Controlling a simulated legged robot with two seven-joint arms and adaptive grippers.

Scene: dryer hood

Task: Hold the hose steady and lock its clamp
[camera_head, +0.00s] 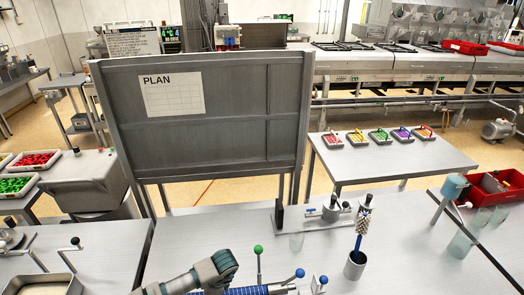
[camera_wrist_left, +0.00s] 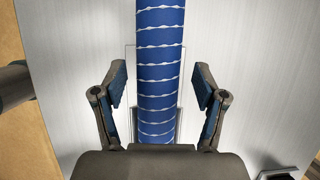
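The blue hose (camera_head: 246,291) with thin pale rings lies at the bottom edge of the head view, partly cut off. In the left wrist view the hose (camera_wrist_left: 160,60) runs straight away from the wrist. My left gripper (camera_wrist_left: 160,84) is open, with one finger on each side of the hose and a small gap showing on both sides. In the head view my left arm comes in at the bottom. Blue-knobbed levers (camera_head: 299,274) (camera_head: 322,280) stand just right of the hose; which one belongs to the clamp I cannot tell. My right gripper is not in view.
A green-knobbed lever (camera_head: 258,250) stands behind the hose. A grey PLAN board (camera_head: 225,125) rises behind.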

